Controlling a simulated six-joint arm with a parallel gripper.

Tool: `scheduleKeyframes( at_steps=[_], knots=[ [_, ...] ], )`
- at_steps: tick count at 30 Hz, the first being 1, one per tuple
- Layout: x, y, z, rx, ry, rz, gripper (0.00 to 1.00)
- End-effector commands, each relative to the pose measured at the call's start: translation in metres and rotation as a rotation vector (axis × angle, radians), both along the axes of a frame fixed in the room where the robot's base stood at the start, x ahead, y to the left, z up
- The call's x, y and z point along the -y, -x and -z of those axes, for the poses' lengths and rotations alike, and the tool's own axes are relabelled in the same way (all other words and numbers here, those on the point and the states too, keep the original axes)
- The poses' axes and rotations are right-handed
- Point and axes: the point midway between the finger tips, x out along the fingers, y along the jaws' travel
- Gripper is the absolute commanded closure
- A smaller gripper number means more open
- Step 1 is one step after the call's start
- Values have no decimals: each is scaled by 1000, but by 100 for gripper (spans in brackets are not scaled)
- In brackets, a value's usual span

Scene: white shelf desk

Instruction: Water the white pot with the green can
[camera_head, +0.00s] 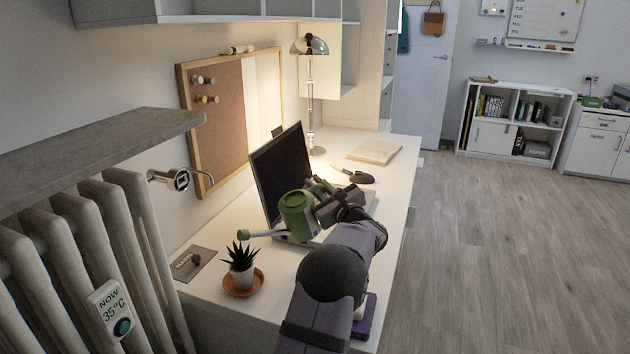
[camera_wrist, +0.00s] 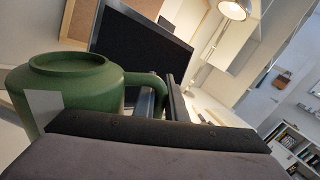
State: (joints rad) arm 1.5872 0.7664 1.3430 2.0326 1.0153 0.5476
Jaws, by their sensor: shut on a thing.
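The green can (camera_head: 298,214) is held in the air above the white desk, in front of the monitor. My gripper (camera_head: 326,204) is shut on the can's handle, on the can's right side. In the wrist view the can (camera_wrist: 75,88) appears tilted, with its handle between the fingers (camera_wrist: 168,102). The pot is not in the wrist view.
The monitor (camera_head: 281,172) stands close behind the can. A desk lamp (camera_head: 310,100), an open book (camera_head: 375,152) and a dark mouse-like object (camera_head: 360,178) are farther back. A radiator (camera_head: 75,260) is at the left.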

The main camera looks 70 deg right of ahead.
Motion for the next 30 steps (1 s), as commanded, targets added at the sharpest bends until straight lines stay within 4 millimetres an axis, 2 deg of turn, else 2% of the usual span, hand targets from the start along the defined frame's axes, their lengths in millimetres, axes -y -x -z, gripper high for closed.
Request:
scheduleKeyframes(
  at_steps=[11, 21, 30],
  knots=[
    [0, 0, 2, 21, -35, -1, 100],
    [-2, -1, 24, 115, -197, 0, 100],
    [-2, -1, 37, 154, -260, 0, 100]
  ],
)
